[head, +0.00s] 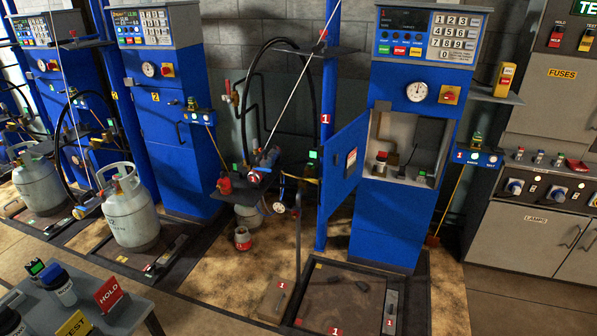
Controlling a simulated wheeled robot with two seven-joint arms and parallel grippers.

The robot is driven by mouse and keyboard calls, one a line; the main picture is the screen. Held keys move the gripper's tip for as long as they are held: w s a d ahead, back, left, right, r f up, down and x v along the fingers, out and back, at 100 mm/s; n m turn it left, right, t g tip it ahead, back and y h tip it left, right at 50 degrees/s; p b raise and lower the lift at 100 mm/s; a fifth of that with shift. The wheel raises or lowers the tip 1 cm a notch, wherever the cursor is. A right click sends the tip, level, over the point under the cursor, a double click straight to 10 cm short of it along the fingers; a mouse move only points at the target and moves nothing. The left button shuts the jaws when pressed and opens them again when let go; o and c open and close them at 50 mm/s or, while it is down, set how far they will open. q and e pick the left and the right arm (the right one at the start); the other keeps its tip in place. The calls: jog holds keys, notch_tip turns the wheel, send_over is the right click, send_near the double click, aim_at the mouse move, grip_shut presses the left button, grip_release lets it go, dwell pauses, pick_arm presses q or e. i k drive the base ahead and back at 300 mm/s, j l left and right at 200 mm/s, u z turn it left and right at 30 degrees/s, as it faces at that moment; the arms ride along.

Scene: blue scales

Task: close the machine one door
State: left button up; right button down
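Machine one (382,228) is a tall blue cabinet right of centre, with a number keypad, a display and a round dial above. Its blue door (340,178) stands open, swung out to the left of the compartment, with a red and white label on it. The open compartment (423,130) shows a pale interior with a red-topped item (380,163) and a dark item inside. A blue post marked 1 (327,100) stands just left of the door. Neither of my grippers shows in the head view.
A dark floor scale (345,295) lies before machine one. Machine two (165,120) and gas cylinders (131,215) stand left. A grey table (110,322) with signs is front left. A cabinet (515,240) stands right. A hose stand (262,165) is near the door.

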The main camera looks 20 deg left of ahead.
aim_at(338, 182)
jog(key=i+u, duration=0.25)
jog(key=i, duration=0.4)
jog(key=i+l+u, duration=0.1)
jog(key=i+u, duration=0.15)
jog(key=i, duration=0.35)
